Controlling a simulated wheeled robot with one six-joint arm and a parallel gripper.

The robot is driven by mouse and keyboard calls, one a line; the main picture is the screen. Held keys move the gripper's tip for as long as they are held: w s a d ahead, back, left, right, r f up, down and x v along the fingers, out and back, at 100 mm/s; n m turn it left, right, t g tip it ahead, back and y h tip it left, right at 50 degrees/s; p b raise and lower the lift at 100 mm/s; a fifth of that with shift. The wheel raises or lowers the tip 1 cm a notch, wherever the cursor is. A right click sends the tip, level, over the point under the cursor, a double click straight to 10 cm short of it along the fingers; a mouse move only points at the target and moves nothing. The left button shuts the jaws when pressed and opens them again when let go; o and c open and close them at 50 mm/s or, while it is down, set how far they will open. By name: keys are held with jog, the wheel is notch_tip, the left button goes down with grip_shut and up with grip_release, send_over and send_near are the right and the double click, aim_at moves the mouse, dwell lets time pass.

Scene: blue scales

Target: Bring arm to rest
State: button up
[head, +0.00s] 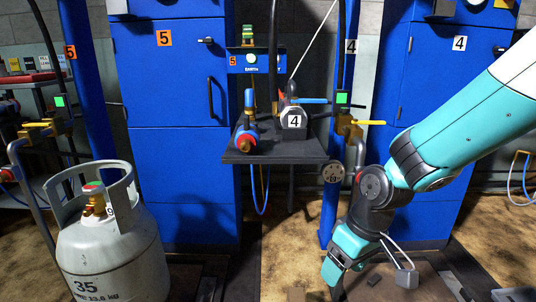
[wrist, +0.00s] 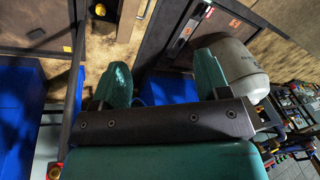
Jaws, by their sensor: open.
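My arm comes in from the right in the head view, white and teal, bent down at a dark wrist joint. My gripper (head: 335,280) points down near the floor at the lower right of centre. In the wrist view its two teal fingers (wrist: 160,85) stand well apart with nothing between them. It is open and empty. The lower fingertips are partly cut off by the bottom edge of the head view.
A grey gas cylinder (head: 110,245) stands at the left. Blue cabinets (head: 172,140) line the back. A dark shelf (head: 275,150) with valves and hoses juts out at the centre, behind the gripper. Brown floor (head: 285,255) shows between cylinder and gripper.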

jog(key=s+r+y+p, duration=0.1)
jog(key=s+r+p, duration=0.3)
jog(key=s+r, duration=1.35)
notch_tip(320, 180, up, 37)
jog(key=p, duration=3.7)
jog(key=shift+d, duration=0.25)
jog(key=shift+s+f, duration=0.1)
jog(key=shift+f, duration=0.05)
